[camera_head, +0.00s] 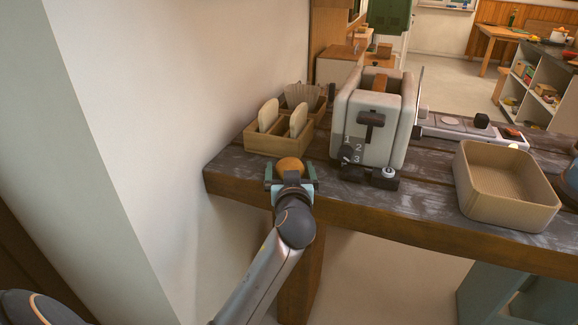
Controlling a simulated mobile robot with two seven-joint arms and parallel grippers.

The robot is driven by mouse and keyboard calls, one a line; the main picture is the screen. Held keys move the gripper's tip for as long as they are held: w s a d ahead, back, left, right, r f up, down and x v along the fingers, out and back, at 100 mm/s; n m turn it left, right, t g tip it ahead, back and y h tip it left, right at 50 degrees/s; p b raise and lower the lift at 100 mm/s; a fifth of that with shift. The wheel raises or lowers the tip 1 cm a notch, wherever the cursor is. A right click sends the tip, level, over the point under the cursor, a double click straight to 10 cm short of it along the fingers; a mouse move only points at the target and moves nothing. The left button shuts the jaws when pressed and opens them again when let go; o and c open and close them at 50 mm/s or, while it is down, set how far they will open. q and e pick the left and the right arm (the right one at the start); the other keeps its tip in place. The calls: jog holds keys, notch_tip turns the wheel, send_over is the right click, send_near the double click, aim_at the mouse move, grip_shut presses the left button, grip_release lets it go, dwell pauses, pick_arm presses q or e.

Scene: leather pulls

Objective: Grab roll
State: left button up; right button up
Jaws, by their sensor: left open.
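The roll (290,164), round and orange-brown, sits at the near left part of the dark wooden table (424,190), in front of a wooden holder. My left gripper (290,176) reaches in from below at the table's front edge. Its jaws are open, with one teal finger to the left of the roll and one to the right. The roll's lower part is hidden by the gripper, so I cannot tell whether the fingers touch it. My right gripper is not in view.
A wooden holder (264,143) with bread slices stands just behind the roll. A cream toaster (376,120) with a lever and dial stands to the right. An empty tan square tray (505,215) is farther right. A white wall (160,90) rises close on the left.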

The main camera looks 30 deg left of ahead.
pick_arm(q)
jog(key=shift+s+d, duration=0.1)
jog(key=shift+c, duration=0.6)
jog(key=c, duration=0.6)
jog(key=shift+c, duration=0.2)
jog(key=shift+r, duration=0.25)
